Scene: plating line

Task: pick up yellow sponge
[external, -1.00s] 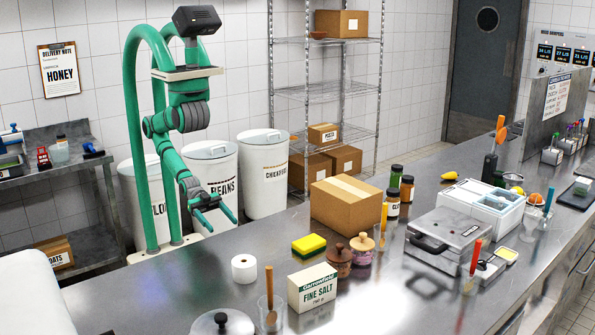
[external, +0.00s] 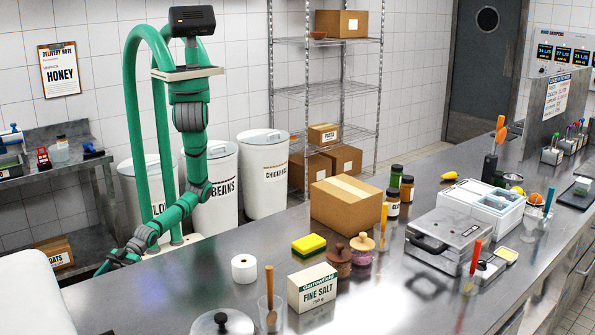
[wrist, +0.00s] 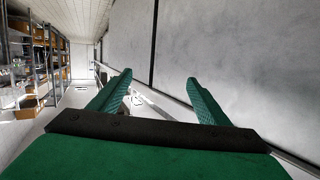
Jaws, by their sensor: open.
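The yellow sponge (external: 309,245) with a green side lies on the steel counter, left of two small lidded jars and in front of a cardboard box. My gripper (external: 104,267) is far to the left of the sponge, low near the counter's left edge. In the wrist view my gripper (wrist: 155,95) shows two green fingers spread apart with nothing between them. The sponge is not in the wrist view.
A glass with a wooden spoon (external: 270,314) and a pot lid (external: 222,322) are in front. Counter left of the roll is clear.

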